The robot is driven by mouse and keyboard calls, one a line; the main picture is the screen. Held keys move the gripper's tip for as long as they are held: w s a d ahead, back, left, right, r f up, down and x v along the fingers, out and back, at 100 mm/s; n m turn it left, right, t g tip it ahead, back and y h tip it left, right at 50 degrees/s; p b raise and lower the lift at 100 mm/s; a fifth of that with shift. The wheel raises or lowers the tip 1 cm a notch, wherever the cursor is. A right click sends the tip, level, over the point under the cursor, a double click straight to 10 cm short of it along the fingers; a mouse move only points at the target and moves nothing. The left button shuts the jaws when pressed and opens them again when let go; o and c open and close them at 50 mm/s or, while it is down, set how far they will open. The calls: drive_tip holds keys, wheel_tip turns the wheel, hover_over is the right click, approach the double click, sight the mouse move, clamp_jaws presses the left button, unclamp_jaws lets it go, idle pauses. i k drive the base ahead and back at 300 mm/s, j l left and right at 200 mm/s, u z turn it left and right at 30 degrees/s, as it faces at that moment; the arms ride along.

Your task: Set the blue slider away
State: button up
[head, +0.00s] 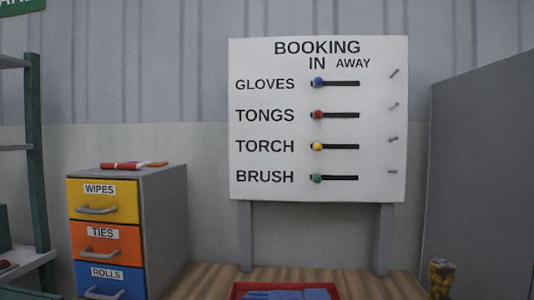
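The blue slider (318,82) is a small round knob on the top black slot (342,83) of a white board (254,52), in the GLOVES row. It sits at the slot's left end, under the word IN; AWAY is printed above the right part. The red slider (318,115), yellow slider (317,147) and green slider (317,178) also sit at the left ends of their slots, in the TONGS, TORCH and BRUSH rows. My gripper is not in view.
Grey pegs (394,73) stick out along the board's right side. A red tray (238,291) holding blue things is in front below the board. A grey panel (480,180) stands at right.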

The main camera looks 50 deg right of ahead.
sight(318, 82)
drive_tip(key=k+l+z, duration=0.1)
drive_tip(key=k+l, duration=0.2)
drive_tip(key=l, duration=0.15)
drive_tip(key=k+l+z, duration=0.1)
drive_tip(key=k+l, duration=0.2)
drive_tip(key=l, duration=0.15)
drive_tip(key=z, duration=1.55)
